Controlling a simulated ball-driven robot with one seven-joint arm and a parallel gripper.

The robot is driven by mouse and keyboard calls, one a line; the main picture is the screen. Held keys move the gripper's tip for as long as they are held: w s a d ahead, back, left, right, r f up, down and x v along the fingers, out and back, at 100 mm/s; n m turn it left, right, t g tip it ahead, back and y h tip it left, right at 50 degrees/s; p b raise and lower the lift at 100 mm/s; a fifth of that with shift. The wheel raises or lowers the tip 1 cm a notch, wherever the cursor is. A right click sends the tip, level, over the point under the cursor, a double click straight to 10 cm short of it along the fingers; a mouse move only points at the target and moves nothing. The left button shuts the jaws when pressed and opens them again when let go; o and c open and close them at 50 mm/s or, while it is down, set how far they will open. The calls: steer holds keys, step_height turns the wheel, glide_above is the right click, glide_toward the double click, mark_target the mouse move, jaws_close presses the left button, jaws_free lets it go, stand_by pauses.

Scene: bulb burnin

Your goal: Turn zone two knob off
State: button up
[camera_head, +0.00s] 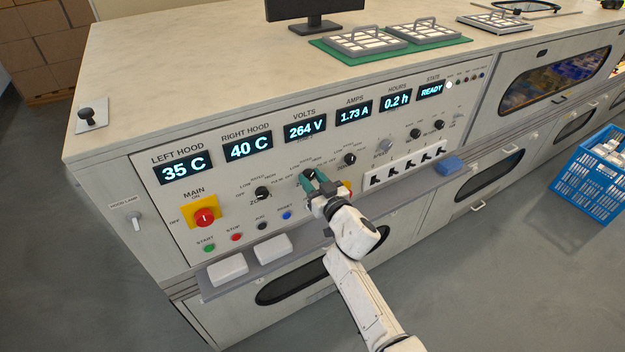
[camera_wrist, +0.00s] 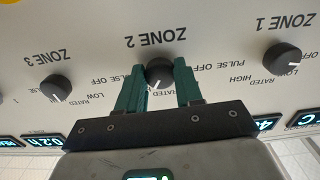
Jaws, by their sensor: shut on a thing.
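The zone two knob (camera_wrist: 159,72) is a round black knob on the pale control panel, under the label ZONE 2, which appears upside down in the wrist view. My gripper (camera_wrist: 159,88) has its two green fingers on either side of this knob and is shut on it. The knob's white mark points down and slightly left in the wrist view, away from the OFF label at its right. The exact label it points to is partly hidden by my fingers. In the head view my gripper (camera_head: 312,182) covers much of the knob.
The zone one knob (camera_wrist: 283,58) and zone three knob (camera_wrist: 56,88) flank it.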

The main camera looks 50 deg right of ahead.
steer(key=n, duration=0.6)
steer(key=n+b, duration=0.1)
steer(key=n, duration=0.4)
steer(key=shift+n, duration=0.3)
steer(key=n+b, duration=0.1)
steer(key=n, duration=0.4)
steer(key=n+b, duration=0.1)
steer(key=n, duration=0.5)
stand_by(0.4)
steer(key=o, duration=1)
steer(key=shift+r, duration=0.1)
steer(key=shift+o, duration=0.2)
steer(key=v, duration=1.1)
